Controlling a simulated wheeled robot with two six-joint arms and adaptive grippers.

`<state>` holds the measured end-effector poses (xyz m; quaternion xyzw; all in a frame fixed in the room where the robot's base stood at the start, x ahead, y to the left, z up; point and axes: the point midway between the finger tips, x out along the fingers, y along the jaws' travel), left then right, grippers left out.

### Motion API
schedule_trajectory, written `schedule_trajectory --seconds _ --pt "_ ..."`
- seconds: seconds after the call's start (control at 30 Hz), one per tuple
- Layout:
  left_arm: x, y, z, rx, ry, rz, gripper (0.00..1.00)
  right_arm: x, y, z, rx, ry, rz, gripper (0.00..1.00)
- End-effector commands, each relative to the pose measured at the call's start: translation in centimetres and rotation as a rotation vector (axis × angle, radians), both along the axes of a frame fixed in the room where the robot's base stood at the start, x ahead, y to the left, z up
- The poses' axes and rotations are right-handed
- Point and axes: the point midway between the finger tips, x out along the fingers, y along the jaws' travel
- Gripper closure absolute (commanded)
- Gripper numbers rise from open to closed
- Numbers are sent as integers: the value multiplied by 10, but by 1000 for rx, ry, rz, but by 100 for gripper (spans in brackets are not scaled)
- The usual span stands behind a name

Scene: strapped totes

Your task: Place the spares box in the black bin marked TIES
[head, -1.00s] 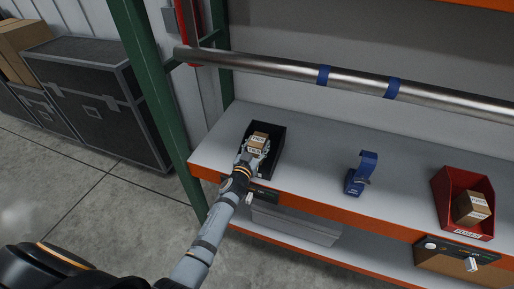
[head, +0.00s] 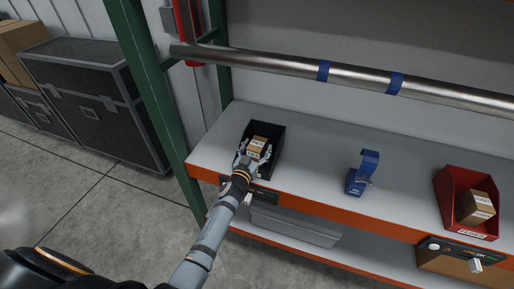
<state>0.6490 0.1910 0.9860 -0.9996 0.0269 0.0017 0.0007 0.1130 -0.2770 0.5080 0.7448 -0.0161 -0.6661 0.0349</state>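The spares box (head: 258,144), a small brown carton with white labels, is inside the black bin (head: 278,146) on the shelf at centre-left. My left gripper (head: 255,153) reaches into the bin from the front. Its fingers are spread, one on each side of the box, and look open; any contact with the box is too small to tell. The bin's front and any TIES marking are hidden behind my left gripper and wrist. My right gripper is not in view.
A blue tape dispenser (head: 362,173) stands on the grey shelf (head: 316,165) to the right. A red bin (head: 449,192) holding a brown carton (head: 475,208) is farther right. A metal pipe (head: 290,70) crosses above, and a green post (head: 150,95) stands left.

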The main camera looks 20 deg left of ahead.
Motion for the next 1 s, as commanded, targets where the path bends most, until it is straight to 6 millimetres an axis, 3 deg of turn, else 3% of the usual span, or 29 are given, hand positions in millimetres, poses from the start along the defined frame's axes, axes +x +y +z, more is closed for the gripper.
schedule_trajectory --seconds 0.27,0.4,0.47,0.8,1.0 --pt "0 0 1 0 0 0 25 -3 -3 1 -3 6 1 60" --pt "0 0 20 0 -1 0 25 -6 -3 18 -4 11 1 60" --pt "-15 1 12 -1 5 0 25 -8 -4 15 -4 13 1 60" --pt "-98 5 10 -1 3 0 25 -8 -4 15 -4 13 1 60" --pt "-118 6 12 -1 1 0 25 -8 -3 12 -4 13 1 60"
